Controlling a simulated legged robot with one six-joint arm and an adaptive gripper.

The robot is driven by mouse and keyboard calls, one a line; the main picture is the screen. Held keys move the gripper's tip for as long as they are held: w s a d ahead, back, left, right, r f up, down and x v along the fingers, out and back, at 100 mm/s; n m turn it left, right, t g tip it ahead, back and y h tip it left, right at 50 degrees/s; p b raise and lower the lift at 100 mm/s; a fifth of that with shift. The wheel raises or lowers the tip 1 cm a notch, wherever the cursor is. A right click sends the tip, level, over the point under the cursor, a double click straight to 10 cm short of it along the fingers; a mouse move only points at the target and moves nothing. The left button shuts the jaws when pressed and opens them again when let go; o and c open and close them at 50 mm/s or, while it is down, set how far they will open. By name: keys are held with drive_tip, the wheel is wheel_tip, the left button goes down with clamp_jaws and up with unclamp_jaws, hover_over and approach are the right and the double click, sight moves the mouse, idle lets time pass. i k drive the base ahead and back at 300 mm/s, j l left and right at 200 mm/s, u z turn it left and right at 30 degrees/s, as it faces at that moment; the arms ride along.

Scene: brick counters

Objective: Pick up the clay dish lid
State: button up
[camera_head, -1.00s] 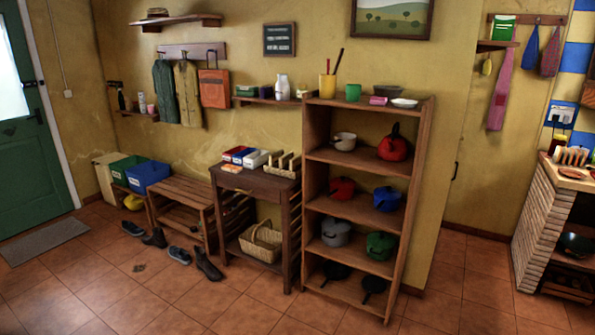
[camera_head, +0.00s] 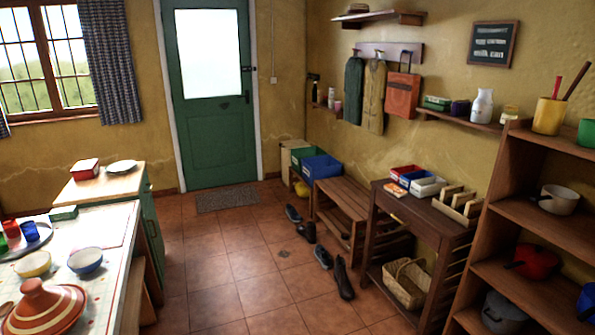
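A striped terracotta and cream conical lid (camera_head: 42,305), which looks like the clay dish lid, sits at the bottom left on a light-topped counter (camera_head: 112,222). Its lower part is cut off by the frame edge, so I cannot tell what it rests on. My gripper is not in view.
A yellow bowl (camera_head: 33,264), a blue bowl (camera_head: 86,261) and a tray (camera_head: 40,240) with cups share the counter. A wooden-topped green cabinet (camera_head: 150,215) stands behind it. Tiled floor (camera_head: 225,270) is clear in the middle; shoes (camera_head: 322,258) and a shelf (camera_head: 510,240) line the right.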

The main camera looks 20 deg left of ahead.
sight(43, 310)
drive_tip(key=i+j+u, duration=0.25)
drive_tip(key=i+u, duration=0.25)
drive_tip(key=i+j+u, duration=0.15)
drive_tip(key=i+u, duration=0.15)
drive_tip(key=u, duration=0.15)
drive_tip(key=i+l+u, duration=0.1)
drive_tip(key=i+u, duration=1.35)
drive_tip(key=i+l+u, duration=0.2)
drive_tip(key=u, duration=0.3)
drive_tip(key=i+u, duration=0.35)
drive_tip(key=u, duration=0.15)
drive_tip(key=i+l+u, duration=0.15)
drive_tip(key=i+u, duration=0.2)
drive_tip(key=u, duration=0.15)
drive_tip(key=i+l+u, duration=0.3)
drive_tip(key=u, duration=0.15)
